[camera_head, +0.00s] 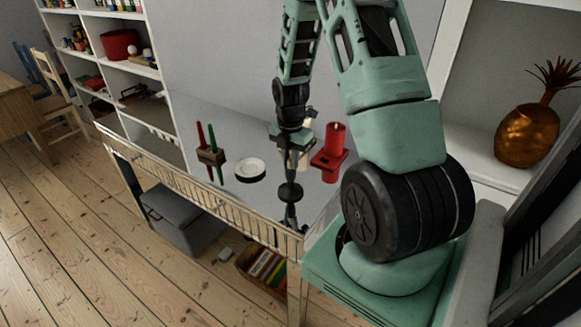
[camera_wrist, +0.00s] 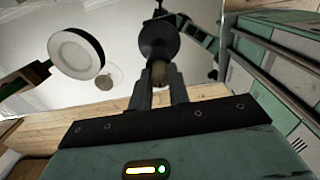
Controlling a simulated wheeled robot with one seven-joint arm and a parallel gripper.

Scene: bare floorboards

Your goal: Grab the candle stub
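My gripper (camera_head: 297,152) is over the front of the grey table. In the wrist view its two fingers (camera_wrist: 160,85) are close together, with a short tan candle stub (camera_wrist: 160,72) between them. I see no clear gap beside the stub. The stub is at the cup of a dark candlestick (camera_wrist: 158,38), whose stem runs away beyond it. In the head view the candlestick (camera_head: 290,192) shows as a dark disc and stem below my gripper, near the table's front edge. The stub itself is hidden or too small to tell there.
A red candle in a red holder (camera_head: 333,150) stands close right of my gripper. A white dish (camera_head: 250,168) and a wooden holder (camera_head: 211,156) with red and green candles stand left. A pale candle is partly hidden behind my gripper. A slatted rail (camera_head: 215,192) runs along the table front.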

